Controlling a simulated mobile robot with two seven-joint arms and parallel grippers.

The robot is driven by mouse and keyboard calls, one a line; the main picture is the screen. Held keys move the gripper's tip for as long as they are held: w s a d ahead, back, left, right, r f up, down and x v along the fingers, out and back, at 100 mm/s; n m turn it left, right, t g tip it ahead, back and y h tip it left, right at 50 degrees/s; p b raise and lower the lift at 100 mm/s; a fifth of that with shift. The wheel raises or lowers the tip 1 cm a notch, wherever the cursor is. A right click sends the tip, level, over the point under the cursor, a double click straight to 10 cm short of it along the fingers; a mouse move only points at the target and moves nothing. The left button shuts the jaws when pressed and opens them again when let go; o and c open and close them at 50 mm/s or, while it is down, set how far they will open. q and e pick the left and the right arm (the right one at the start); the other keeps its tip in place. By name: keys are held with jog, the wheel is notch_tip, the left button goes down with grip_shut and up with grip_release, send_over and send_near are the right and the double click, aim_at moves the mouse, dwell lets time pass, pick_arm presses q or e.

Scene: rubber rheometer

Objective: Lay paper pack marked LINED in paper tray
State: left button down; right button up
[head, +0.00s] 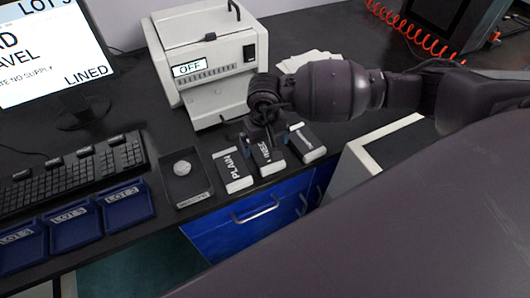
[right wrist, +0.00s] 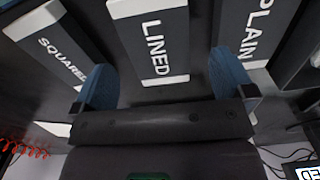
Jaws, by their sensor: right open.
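The pack marked LINED (head: 264,157) lies on the black bench between the PLAIN pack (head: 233,170) and the SQUARED pack (head: 305,143). My right gripper (head: 266,134) is above it and partly covers it. In the right wrist view, the LINED pack (right wrist: 153,45) shows between the two blue fingers of my open right gripper (right wrist: 161,62). No grip on it shows. The PLAIN pack (right wrist: 257,28) and the SQUARED pack (right wrist: 50,42) lie on either side. I cannot tell for sure which thing is the paper tray. My left gripper is not in view.
A white machine (head: 200,50) with an OFF display stands behind the packs. A dark tray (head: 200,200) holds a round grey piece. Blue trays (head: 125,204), a keyboard (head: 70,175) and a screen reading LINED (head: 50,50) are at the left. A blue drawer (head: 250,220) is below the bench edge.

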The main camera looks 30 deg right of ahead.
aim_at(265, 152)
jog(key=shift+d+f, duration=0.15)
jog(key=shift+f, duration=2.2)
jog(key=shift+c, duration=0.5)
jog(key=c, duration=1)
jog(key=shift+r, duration=0.15)
